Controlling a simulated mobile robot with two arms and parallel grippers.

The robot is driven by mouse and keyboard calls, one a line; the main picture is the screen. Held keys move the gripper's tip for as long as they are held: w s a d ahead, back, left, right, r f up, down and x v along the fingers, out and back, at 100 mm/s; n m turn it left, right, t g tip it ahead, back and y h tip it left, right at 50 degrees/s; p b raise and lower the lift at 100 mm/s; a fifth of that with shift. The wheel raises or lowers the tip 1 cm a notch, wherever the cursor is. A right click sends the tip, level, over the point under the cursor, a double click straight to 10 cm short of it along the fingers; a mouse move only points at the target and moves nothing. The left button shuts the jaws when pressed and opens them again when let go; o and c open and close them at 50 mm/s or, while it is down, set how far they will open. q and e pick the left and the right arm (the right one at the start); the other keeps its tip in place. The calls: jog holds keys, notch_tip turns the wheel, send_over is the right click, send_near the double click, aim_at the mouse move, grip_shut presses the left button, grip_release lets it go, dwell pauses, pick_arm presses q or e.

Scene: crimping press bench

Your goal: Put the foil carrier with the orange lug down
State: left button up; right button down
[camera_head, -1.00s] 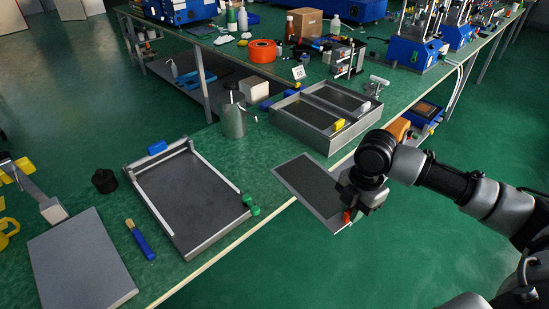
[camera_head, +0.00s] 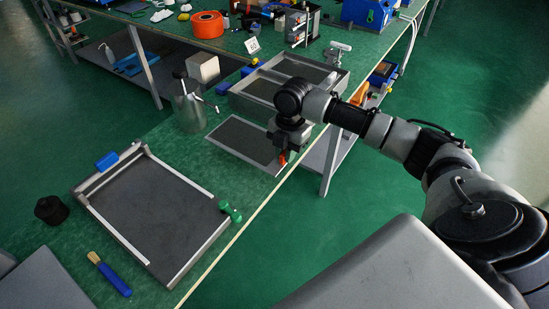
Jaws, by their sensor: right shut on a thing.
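The foil carrier (camera_head: 240,142) is a flat dark grey plate with a thin light rim. Its orange lug (camera_head: 283,159) shows at the near right corner, by the bench's front edge. My right gripper (camera_head: 284,153) is shut on the carrier at this lug end and hides that corner. The carrier looks level over the green bench top, between the metal can and the front edge. I cannot tell if it touches the bench. My left gripper is not in view.
A grey framed tray (camera_head: 187,258) with a blue block and green knob lies to the left. A metal can (camera_head: 189,112) stands behind the carrier's left end. A two-bay metal box (camera_head: 246,93) sits behind the carrier. A blue-handled brush (camera_head: 113,277) lies at lower left.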

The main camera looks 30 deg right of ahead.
jog(key=w+f, duration=0.2)
jog(key=w, duration=0.1)
jog(key=shift+w+a, duration=0.2)
jog(key=shift+w, duration=0.05)
jog(key=shift+f, duration=0.5)
notch_tip(320, 180, down, 3)
jog(key=shift+f, duration=0.1)
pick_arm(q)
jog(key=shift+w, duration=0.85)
pick_arm(e)
jog(key=c, duration=1.1)
grip_release()
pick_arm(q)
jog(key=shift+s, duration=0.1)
